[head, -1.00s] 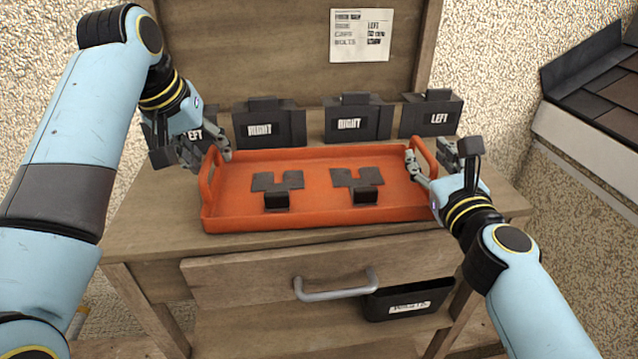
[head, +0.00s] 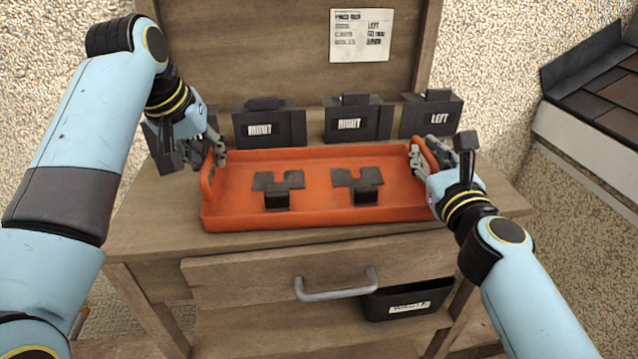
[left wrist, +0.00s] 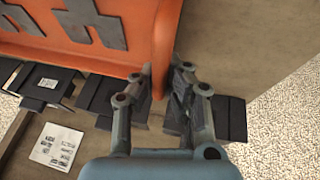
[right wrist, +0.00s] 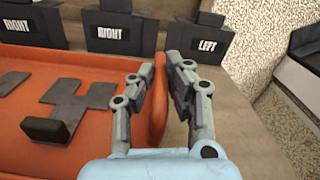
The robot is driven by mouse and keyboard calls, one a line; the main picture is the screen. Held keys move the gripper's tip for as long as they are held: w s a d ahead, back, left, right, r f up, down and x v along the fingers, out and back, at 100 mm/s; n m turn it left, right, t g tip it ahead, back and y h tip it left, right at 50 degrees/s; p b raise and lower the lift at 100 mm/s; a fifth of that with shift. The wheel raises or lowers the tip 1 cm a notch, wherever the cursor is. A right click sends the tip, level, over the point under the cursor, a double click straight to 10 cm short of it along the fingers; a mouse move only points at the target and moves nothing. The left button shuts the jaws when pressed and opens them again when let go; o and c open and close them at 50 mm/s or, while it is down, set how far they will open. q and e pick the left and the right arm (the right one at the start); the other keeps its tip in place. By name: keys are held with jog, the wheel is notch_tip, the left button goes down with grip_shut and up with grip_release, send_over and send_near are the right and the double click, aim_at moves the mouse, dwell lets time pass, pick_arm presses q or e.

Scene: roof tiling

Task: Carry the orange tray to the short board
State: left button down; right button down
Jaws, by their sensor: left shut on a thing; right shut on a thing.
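The orange tray (head: 320,217) rests on the wooden bench top. Two dark notched pieces, one on the left (head: 277,188) and one on the right (head: 357,185), lie in it, each with a raised block. My left gripper (head: 214,155) is shut on the tray's left end; the left wrist view shows its fingers (left wrist: 160,90) on both sides of the orange wall. My right gripper (head: 420,155) is shut on the tray's right end handle; the right wrist view shows the orange handle (right wrist: 158,95) between its fingers. I cannot make out a short board.
Dark labelled holders stand behind the tray, two marked RIGHT (head: 268,126) and one marked LEFT (head: 432,115) at the right. A drawer with a grey handle (head: 336,287) and a black bin (head: 408,300) are below. A tiled roof edge (head: 595,85) is at far right.

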pick_arm(q)
jog(key=shift+r, duration=0.15)
pick_arm(e)
jog(key=shift+r, duration=0.15)
